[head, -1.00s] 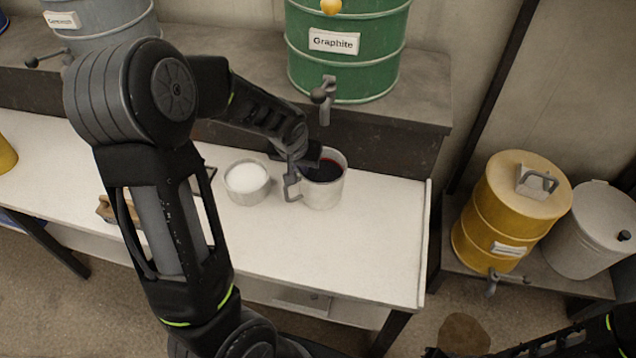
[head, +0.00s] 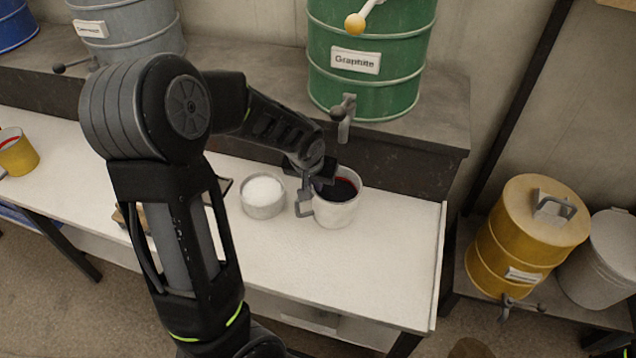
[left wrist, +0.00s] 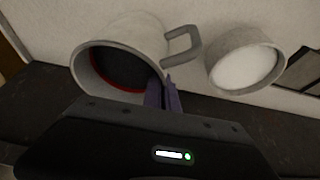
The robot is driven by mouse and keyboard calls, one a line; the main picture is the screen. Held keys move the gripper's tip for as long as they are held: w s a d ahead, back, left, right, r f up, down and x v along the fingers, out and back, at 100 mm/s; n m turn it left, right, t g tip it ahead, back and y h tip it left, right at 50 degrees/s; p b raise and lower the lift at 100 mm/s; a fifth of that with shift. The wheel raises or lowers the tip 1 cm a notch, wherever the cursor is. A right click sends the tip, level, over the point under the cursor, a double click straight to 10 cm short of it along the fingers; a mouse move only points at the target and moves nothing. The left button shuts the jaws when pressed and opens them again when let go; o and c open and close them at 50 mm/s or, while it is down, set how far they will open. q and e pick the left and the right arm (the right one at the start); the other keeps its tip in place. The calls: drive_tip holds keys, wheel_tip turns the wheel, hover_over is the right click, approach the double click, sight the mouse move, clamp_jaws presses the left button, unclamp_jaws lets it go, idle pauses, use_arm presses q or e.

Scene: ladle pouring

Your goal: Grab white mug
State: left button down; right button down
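The white mug (head: 337,211) stands upright on the white table, with dark red-rimmed liquid inside and its handle towards the left. In the left wrist view the mug (left wrist: 135,40) fills the upper middle, its handle to the right. My left gripper (head: 318,180) is at the mug's left rim, beside the handle. In the left wrist view its purple fingers (left wrist: 164,92) are close together at the rim, one against the inside and one outside. They appear shut on the mug's wall, though the contact is partly hidden. My right gripper is out of view.
A small bowl of white powder (head: 263,198) stands just left of the mug; it also shows in the left wrist view (left wrist: 243,65). A green Graphite barrel (head: 372,60) with a tap is behind. A yellow mug (head: 17,157) is far left. The table's right part is clear.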

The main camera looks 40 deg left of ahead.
use_arm(q)
drive_tip(key=r, duration=0.6)
drive_tip(key=shift+w+r+p, duration=0.2)
drive_tip(key=shift+w+p, duration=0.05)
drive_tip(key=shift+p, duration=0.15)
drive_tip(key=shift+s+d+r, duration=0.1)
drive_tip(key=shift+s, duration=0.2)
drive_tip(key=s+d+b, duration=0.3)
drive_tip(key=s+b, duration=0.1)
drive_tip(key=s, duration=0.5)
drive_tip(key=s+d+b, duration=0.3)
drive_tip(key=s+b, duration=0.1)
drive_tip(key=s, duration=0.5)
drive_tip(key=shift+d, duration=0.15)
